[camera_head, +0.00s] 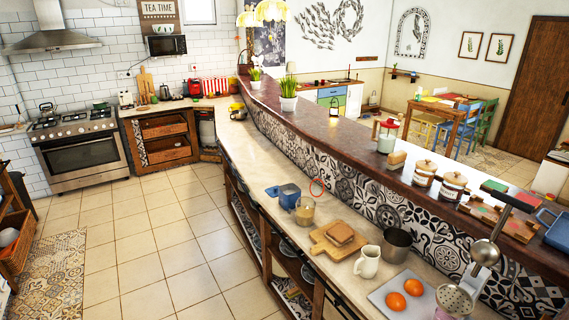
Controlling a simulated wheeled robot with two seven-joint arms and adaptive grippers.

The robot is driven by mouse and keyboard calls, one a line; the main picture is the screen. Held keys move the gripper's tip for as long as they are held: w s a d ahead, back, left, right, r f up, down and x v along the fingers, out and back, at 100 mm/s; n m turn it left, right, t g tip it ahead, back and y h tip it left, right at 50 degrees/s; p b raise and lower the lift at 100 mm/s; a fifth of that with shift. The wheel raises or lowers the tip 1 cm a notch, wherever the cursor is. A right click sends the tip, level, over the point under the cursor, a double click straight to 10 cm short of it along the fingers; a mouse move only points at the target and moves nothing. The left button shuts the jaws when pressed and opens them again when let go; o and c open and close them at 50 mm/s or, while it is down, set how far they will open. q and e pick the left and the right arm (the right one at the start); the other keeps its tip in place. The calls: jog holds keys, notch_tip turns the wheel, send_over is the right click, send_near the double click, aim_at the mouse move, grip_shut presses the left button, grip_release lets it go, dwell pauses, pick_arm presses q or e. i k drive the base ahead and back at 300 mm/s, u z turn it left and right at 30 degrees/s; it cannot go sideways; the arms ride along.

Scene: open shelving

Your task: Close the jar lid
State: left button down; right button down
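A small glass jar (305,213) with tan contents stands on the pale lower counter, near the middle of the view. A thin red ring (317,187) shows just above and to the right of the jar, tilted up against the tiled wall. It looks like the rim of a raised clear lid, but it is too small to be sure. Neither of my grippers is in view.
A blue container (287,195) stands close left of the jar. A cutting board (323,246) with bread, a white pitcher (367,262) and a metal pot (396,245) stand nearer. The counter (245,160) beyond is mostly clear. A raised wooden ledge (335,132) runs behind.

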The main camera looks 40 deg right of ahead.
aim_at(321, 178)
jog(key=z, duration=0.2)
jog(key=i, duration=0.95)
jog(key=z, duration=1.45)
jog(key=i, duration=0.85)
jog(key=z, duration=0.85)
